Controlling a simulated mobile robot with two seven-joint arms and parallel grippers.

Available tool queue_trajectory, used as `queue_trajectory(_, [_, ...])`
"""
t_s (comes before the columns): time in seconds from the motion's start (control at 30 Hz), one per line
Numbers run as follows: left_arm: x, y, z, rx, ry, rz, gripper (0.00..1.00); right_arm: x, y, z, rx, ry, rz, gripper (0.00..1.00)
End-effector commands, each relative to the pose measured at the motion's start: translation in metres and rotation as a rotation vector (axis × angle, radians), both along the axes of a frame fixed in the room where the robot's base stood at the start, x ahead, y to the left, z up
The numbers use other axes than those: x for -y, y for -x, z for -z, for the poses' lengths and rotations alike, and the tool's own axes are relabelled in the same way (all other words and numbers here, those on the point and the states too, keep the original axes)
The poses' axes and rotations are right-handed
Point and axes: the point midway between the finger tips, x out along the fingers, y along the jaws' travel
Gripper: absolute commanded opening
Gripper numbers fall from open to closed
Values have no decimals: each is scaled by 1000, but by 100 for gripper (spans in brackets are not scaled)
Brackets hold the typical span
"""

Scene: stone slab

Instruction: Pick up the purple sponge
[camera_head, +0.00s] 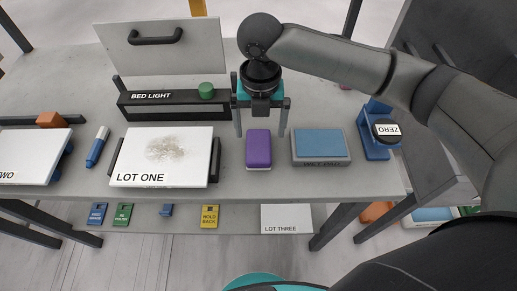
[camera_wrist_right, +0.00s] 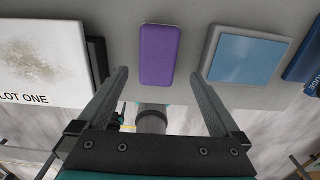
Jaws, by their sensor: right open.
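The purple sponge (camera_head: 258,147) is a small upright-looking block with a pale lower edge, on the grey table (camera_head: 235,184) between the LOT ONE slab and the wet pad. It also shows in the right wrist view (camera_wrist_right: 159,55), ahead of the fingertips and between their lines. My right gripper (camera_head: 261,125) is open and empty. In the head view it is above and behind the sponge, one finger at each side; in the wrist view its fingers (camera_wrist_right: 162,85) are apart from the sponge. My left gripper is not in view.
The LOT ONE slab (camera_head: 128,165) with a dusty patch lies left of the sponge. The wet pad (camera_head: 320,143) lies close on the right. The BED LIGHT box (camera_head: 170,108) and a green knob (camera_head: 206,91) stand behind. A blue ZERO device (camera_head: 375,148) is further right.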

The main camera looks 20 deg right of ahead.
Motion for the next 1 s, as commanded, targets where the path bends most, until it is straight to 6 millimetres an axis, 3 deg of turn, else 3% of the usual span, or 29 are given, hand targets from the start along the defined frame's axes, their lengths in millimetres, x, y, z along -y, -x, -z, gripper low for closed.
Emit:
queue_trajectory(0.1, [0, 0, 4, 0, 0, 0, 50, 0, 0, 15, -1, 0, 0, 100])
queue_trajectory(0.37, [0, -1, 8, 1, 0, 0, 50, -1, -1, 30, 0, 1, 0, 100])
queue_trajectory(0.63, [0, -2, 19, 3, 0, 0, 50, -2, -2, 69, 0, 1, 0, 100])
queue_trajectory(0.87, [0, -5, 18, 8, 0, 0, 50, -2, -3, 70, 2, 0, -1, 100])
queue_trajectory(1.0, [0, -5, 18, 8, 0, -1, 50, -2, -3, 70, 3, 0, -1, 86])
